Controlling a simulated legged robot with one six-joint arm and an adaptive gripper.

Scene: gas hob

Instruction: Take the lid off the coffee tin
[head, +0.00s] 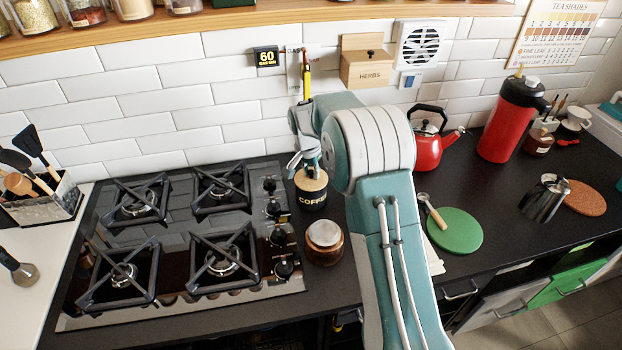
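The coffee tin (313,202) is black with pale lettering and stands upright on the dark counter, just right of the gas hob. Its light wooden lid (316,185) sits on top of the tin. My gripper (309,172) points down at the lid from above, with its fingertips at or very near the lid's top. The fingers are small and partly hidden by my arm, so I cannot tell whether they touch or grip the lid.
The gas hob (190,240) lies left of the tin. A copper-coloured jar (324,242) stands close in front of it. My arm covers the counter right of the tin. A red kettle (428,150) and a green round mat (455,232) are farther right.

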